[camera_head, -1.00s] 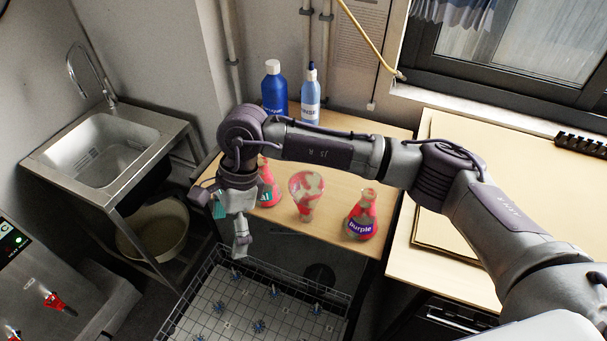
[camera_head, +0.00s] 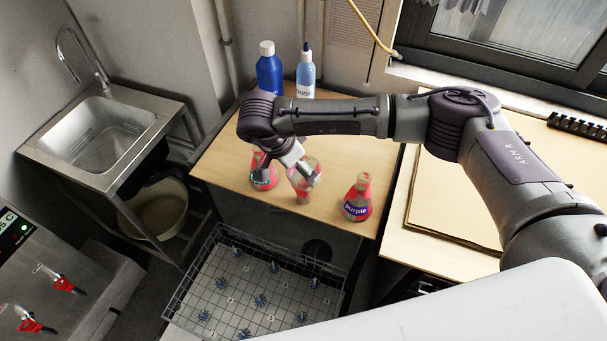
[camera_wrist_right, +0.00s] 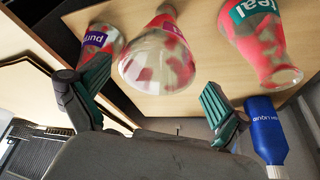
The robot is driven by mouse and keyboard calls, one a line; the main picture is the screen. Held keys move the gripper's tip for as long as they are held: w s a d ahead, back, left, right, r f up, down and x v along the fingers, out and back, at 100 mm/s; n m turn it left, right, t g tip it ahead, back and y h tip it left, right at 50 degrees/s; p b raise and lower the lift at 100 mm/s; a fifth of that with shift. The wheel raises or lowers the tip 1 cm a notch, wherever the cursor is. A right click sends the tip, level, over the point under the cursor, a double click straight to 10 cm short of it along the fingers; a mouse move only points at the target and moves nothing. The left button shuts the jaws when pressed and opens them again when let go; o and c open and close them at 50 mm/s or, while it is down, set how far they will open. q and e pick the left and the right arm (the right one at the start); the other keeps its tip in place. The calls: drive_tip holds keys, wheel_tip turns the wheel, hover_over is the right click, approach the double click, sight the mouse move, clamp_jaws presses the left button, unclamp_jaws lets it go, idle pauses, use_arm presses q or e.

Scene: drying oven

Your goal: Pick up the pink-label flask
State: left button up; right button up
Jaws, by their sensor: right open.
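Three flasks with red-patterned contents stand on the wooden table. The middle flask (camera_head: 304,197) is upside down, wide end up; it also shows in the right wrist view (camera_wrist_right: 158,62). My left gripper is out of view.
A blue bottle (camera_head: 269,73) and a pale blue squeeze bottle (camera_head: 305,77) stand at the back of the table. A wire rack (camera_head: 174,304) lies below in front. A sink (camera_head: 106,135) is at left, a wooden bench (camera_head: 432,262) at right.

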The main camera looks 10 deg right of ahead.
drive_tip(key=p+x, duration=0.2)
drive_tip(key=x, duration=0.2)
drive_tip(key=shift+d+f, duration=0.3)
drive_tip(key=shift+d, duration=0.05)
drive_tip(key=shift+c, duration=1)
drive_tip(key=c, duration=0.9)
drive_tip(key=shift+r, duration=0.1)
